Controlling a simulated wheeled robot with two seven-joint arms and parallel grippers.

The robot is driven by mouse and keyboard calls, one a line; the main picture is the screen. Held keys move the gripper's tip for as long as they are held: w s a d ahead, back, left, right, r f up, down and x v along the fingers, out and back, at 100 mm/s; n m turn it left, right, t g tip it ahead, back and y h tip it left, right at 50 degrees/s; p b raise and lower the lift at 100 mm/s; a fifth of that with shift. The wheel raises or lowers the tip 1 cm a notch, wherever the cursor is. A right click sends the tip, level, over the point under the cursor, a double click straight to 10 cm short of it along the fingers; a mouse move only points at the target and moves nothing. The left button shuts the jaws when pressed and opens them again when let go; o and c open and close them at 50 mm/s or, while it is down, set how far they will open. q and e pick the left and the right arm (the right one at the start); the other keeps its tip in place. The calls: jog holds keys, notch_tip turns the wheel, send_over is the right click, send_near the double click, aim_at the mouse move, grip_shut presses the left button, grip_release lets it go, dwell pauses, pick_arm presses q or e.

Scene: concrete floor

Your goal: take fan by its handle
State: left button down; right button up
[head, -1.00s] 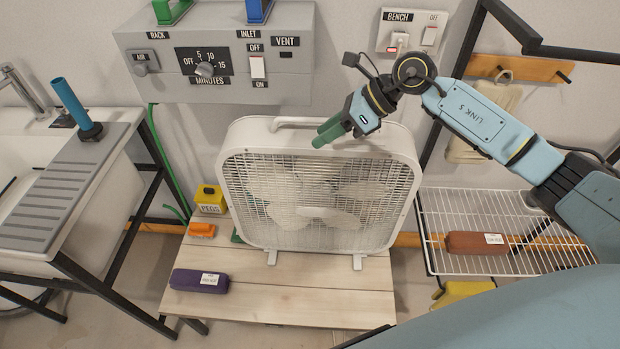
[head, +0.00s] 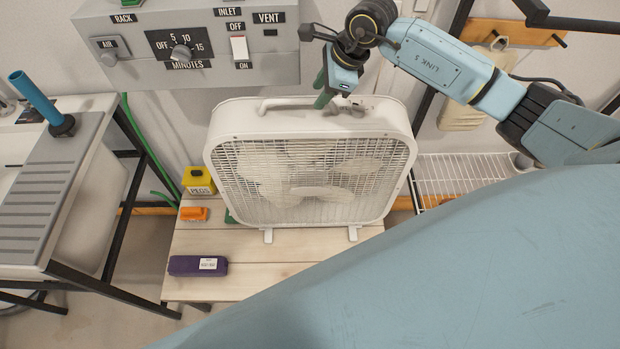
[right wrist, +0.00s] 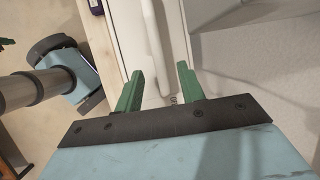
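A white box fan (head: 310,185) stands upright on a pale wooden bench, its grille facing me. Its white handle (head: 285,102) is a raised bar along the top. My right gripper (head: 322,98) points down over the top of the fan, close to the right part of the handle. In the right wrist view, the green fingers (right wrist: 160,70) are spread apart, and the handle (right wrist: 151,35) runs into the gap between them. Nothing is gripped; whether a finger touches the handle is unclear.
The slatted bench (head: 200,285) also holds a purple pack (head: 190,266), an orange brush (head: 194,214) and a yellow pegs box (head: 199,180). A grey control panel (head: 215,45) hangs behind the fan. A wire rack (head: 460,175) stands at right. A sink unit (head: 90,200) is at left.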

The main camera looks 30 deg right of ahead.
aim_at(314, 101)
jog(key=x, duration=0.4)
jog(key=shift+w+f, duration=0.1)
jog(key=shift+f, duration=0.05)
grip_shut()
pick_arm(q)
jog(key=shift+s+a+r, duration=0.1)
jog(key=shift+s+r, duration=0.2)
jog(key=shift+s, duration=0.15)
jog(key=shift+w, duration=0.1)
dwell(0.6)
pick_arm(e)
jog(key=shift+w+r, duration=0.2)
jog(key=shift+r, duration=0.05)
